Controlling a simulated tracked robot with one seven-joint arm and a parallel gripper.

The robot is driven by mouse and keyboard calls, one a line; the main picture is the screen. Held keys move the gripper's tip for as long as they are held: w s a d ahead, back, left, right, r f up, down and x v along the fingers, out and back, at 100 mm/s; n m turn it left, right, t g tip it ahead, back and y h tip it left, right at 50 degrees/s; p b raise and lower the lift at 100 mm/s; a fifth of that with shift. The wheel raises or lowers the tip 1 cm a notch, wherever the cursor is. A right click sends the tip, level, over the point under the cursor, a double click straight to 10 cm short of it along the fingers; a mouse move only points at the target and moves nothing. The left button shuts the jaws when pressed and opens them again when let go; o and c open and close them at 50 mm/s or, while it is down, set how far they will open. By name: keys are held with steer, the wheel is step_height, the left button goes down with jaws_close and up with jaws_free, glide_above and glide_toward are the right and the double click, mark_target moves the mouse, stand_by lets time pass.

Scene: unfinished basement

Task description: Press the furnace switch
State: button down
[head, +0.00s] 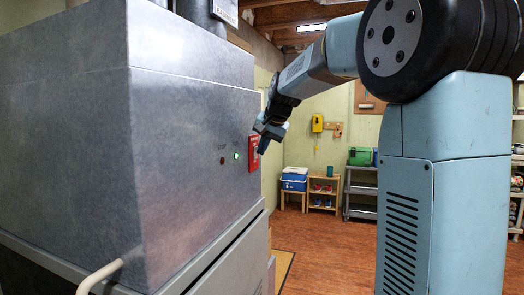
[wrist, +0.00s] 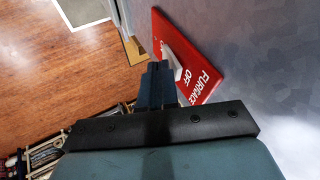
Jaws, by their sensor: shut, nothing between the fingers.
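The furnace switch is a red plate (head: 252,158) on the grey metal furnace (head: 190,110), near its right edge in the head view. In the wrist view the red plate (wrist: 160,28) reads "FURNACE" and "OFF", and a white toggle (wrist: 177,62) stands out from it. My gripper (head: 262,150) is shut and empty, right in front of the plate. In the wrist view the closed fingertips (wrist: 158,66) are just left of the toggle and hide part of the plate. I cannot tell whether they touch the toggle.
A blue cooler (head: 294,179) and a low wooden shelf (head: 323,190) stand at the back wall. The wooden floor (head: 325,255) between is open.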

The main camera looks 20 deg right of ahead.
steer(key=s+d+r, duration=0.6)
steer(key=s, duration=0.3)
steer(key=shift+d+r, duration=0.15)
stand_by(0.4)
stand_by(0.3)
steer(key=s+a+f+n+h, duration=0.1)
steer(key=s+a+f+n, duration=0.1)
steer(key=s+f, duration=0.8)
steer(key=s+a+f+n+g+h, duration=0.1)
steer(key=s+a+f+n, duration=0.1)
steer(key=s+f, duration=0.9)
steer(key=s+n, duration=0.1)
steer(key=s, duration=0.6)
steer(key=shift+s+a+n, duration=0.15)
steer(key=shift+a+n, duration=0.2)
steer(key=shift+n, duration=0.05)
